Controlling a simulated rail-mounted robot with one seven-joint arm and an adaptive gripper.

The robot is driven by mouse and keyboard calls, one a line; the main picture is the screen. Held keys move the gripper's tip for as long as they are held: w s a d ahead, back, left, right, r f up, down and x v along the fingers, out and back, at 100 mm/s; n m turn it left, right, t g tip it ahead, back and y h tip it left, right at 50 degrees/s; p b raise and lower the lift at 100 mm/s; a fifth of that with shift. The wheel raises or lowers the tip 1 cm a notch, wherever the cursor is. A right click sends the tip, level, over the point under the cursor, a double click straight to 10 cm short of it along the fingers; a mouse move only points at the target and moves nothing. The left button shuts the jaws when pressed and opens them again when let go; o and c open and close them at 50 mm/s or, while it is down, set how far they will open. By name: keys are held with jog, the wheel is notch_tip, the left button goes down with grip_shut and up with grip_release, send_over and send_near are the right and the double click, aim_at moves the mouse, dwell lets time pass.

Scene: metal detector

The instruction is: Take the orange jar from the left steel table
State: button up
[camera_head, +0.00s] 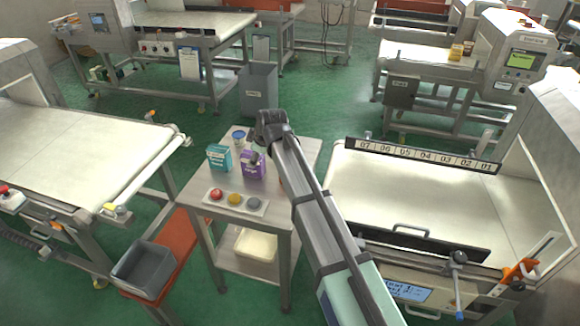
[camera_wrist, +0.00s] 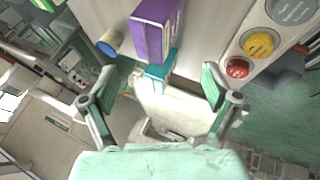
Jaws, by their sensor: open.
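A small steel table (camera_head: 196,215) stands in the middle of the head view. A small round container with a blue top (camera_head: 238,138) stands at its back; in the wrist view its side looks tan (camera_wrist: 109,43). The teal box (camera_wrist: 158,76) appears between the fingers, at a depth I cannot judge.
A tray of red, yellow and grey discs (camera_head: 235,202) lies at the table's front. A pale bin (camera_head: 255,245) sits on the lower shelf. Conveyors stand left (camera_head: 75,150) and right (camera_head: 415,195). A grey bin (camera_head: 258,88) stands behind; green floor is open between.

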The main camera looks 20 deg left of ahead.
jog(key=w+d+r+m+g+p, duration=0.1)
jog(key=w+d+r+m+g, duration=0.1)
jog(key=d, duration=0.5)
jog(key=w+d+r+m+g+p, duration=0.1)
jog(key=d+r+m, duration=0.15)
jog(key=d, duration=0.55)
jog(key=shift+h, duration=0.5)
jog(key=p+x, duration=0.2)
jog(key=x, duration=1.1)
jog(key=shift+p, duration=0.35)
jog(key=shift+p+x, duration=1.1)
jog(key=shift+x, duration=1.5)
jog(key=shift+d, duration=0.1)
jog(key=c, duration=1.3)
